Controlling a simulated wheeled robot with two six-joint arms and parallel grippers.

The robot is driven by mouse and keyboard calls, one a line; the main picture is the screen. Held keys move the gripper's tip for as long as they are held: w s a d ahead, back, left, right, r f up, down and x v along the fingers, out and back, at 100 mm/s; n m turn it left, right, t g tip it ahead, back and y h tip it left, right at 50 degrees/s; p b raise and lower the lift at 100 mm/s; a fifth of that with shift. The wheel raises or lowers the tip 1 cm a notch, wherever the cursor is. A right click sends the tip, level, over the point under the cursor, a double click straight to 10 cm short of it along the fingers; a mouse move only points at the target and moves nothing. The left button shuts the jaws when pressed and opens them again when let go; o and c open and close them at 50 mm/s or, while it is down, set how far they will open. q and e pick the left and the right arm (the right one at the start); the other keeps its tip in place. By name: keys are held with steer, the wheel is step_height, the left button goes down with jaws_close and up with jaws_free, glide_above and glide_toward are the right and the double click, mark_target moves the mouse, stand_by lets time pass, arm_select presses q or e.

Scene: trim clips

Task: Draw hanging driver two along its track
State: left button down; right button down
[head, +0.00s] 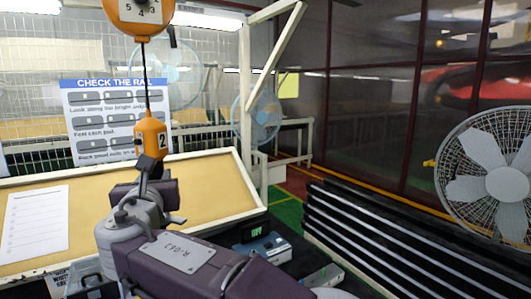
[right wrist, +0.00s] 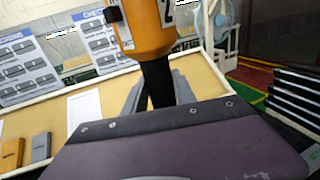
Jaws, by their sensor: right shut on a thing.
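Hanging driver two (head: 151,134) is an orange tool marked "2" with a black lower part. It hangs upright on a dark cable from an orange balancer (head: 140,14) with a numbered dial, cut off by the top edge. My right gripper (head: 150,168) is shut on the driver's black lower end, just below the orange body. In the right wrist view the driver's orange body (right wrist: 147,25) is above my right gripper (right wrist: 157,88), with the black shaft between the grey fingers. The track overhead is out of view. My left gripper is not in view.
A tan board with a pale frame (head: 215,180) lies behind my arm, bearing a white sheet (head: 36,222). A "CHECK THE RAIL" sign (head: 117,112) stands behind. Dark stacked strips (head: 385,240) and a large fan (head: 490,170) are at right.

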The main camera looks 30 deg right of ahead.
steer(key=s+a+f+n+y+p, duration=0.1)
steer(key=a+n+y+p, duration=0.1)
steer(key=a, duration=1.3)
steer(key=s+a+f+n+y+p, duration=0.1)
steer(key=a+n+y+p, duration=0.2)
steer(key=a, duration=1.3)
steer(key=y+p, duration=0.2)
steer(key=y, duration=0.1)
steer(key=shift+s+a+f, duration=0.25)
steer(key=shift+s+f, duration=0.1)
steer(key=shift+f, duration=0.05)
steer(key=c, duration=0.9)
jaws_free()
